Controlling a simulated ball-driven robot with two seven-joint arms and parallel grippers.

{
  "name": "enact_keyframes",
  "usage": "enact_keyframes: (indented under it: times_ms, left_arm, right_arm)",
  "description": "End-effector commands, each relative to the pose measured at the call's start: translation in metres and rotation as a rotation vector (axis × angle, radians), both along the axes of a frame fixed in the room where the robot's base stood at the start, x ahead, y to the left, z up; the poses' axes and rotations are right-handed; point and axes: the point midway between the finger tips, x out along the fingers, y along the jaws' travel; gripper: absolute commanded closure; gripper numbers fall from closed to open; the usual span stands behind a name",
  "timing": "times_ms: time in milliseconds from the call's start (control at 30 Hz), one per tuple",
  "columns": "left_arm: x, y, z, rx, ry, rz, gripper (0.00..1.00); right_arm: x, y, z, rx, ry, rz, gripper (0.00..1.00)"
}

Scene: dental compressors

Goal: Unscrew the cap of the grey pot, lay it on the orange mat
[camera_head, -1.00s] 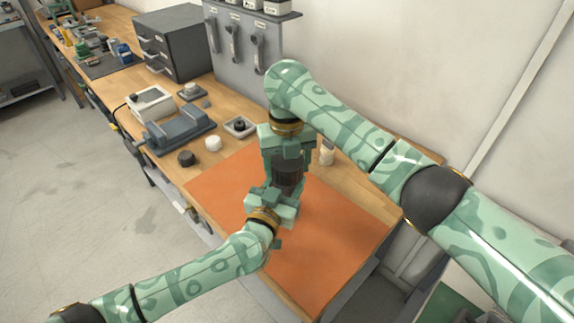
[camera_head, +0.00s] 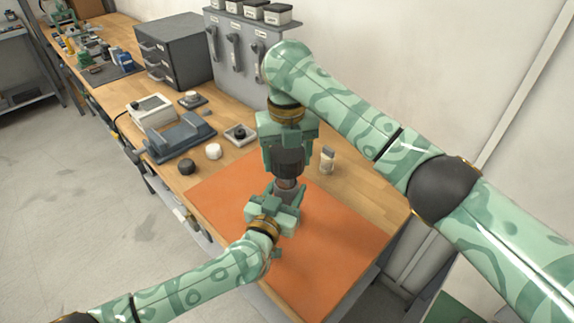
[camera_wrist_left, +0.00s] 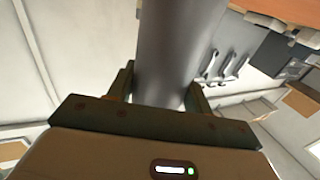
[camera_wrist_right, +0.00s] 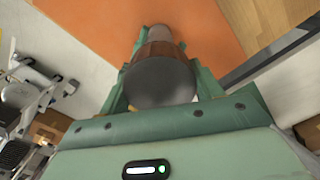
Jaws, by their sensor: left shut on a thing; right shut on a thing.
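The grey pot (camera_head: 286,184) stands up from my left gripper (camera_head: 280,196), whose fingers are shut around it above the orange mat (camera_head: 330,235). In the left wrist view the pot (camera_wrist_left: 176,50) is a smooth grey cylinder between the fingers. My right gripper (camera_head: 287,148), pointing down, is shut on the dark cap (camera_head: 287,162). In the right wrist view the cap (camera_wrist_right: 160,80) shows a round dark top and brownish side between the fingers, with the grey pot (camera_wrist_right: 163,33) beyond it. I cannot tell whether cap and pot still touch. The mat's visible part is bare.
A small beige-and-grey container (camera_head: 327,160) stands behind the mat. A black knob (camera_head: 187,166) and a white knob (camera_head: 213,151) lie beyond its left edge, near a grey-blue holder (camera_head: 180,135) and a small tray (camera_head: 240,134). A drawer cabinet (camera_head: 173,48) stands farther back.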

Motion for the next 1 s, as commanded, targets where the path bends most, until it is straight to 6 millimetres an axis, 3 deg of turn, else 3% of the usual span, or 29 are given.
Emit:
enact_keyframes:
  times_ms: [267, 300, 400, 767, 1000]
  left_arm:
    - [0.0, 0.0, -0.001, -0.001, 0.001, -0.001, 1.0]
    - [0.0, 0.0, 0.0, -0.001, 0.001, -0.001, 0.47]
    - [0.0, 0.0, 0.0, -0.001, 0.001, -0.001, 0.24]
    - [-0.007, 0.003, 0.001, 0.0, 0.0, -0.001, 0.24]
    - [-0.054, 0.022, 0.003, 0.001, 0.003, -0.001, 0.24]
  right_arm:
    - [0.0, 0.0, 0.008, -0.001, 0.001, 0.0, 0.62]
    - [0.0, 0.0, 0.008, -0.001, 0.001, 0.0, 0.62]
    - [0.0, 0.0, 0.007, -0.001, 0.0, 0.0, 0.62]
    - [0.0, 0.0, 0.013, -0.001, -0.002, 0.0, 0.62]
    - [-0.002, 0.0, 0.036, -0.001, -0.013, 0.0, 0.62]
